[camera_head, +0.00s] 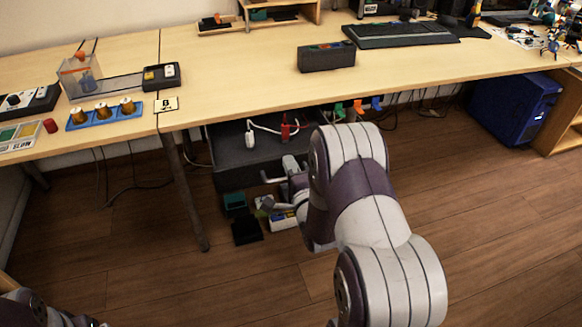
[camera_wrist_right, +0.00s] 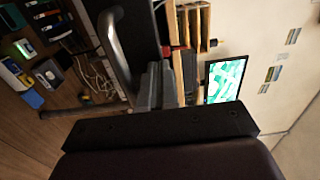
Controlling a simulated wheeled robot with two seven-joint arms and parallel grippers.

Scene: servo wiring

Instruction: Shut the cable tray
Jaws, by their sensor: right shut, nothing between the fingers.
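The cable tray (camera_head: 228,158) is a dark open-topped drawer under the desk. It stands pulled out past the desk's front edge, with a white plug (camera_head: 250,136) and a red plug (camera_head: 286,130) inside. My right gripper (camera_head: 288,164) is shut and empty at the tray's front; my arm hides the tray's right part. In the right wrist view the gripper's grey fingers (camera_wrist_right: 155,86) are close beside the tray's dark front and its curved silver handle (camera_wrist_right: 116,48). I cannot tell whether they touch. Only part of my left arm shows at the lower left; its gripper is out of view.
A desk leg (camera_head: 183,190) stands left of the tray. Small boxes, including a black one (camera_head: 246,230), lie on the floor below it. A blue case (camera_head: 512,108) is under the desk at right. The wooden floor in front is mostly clear.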

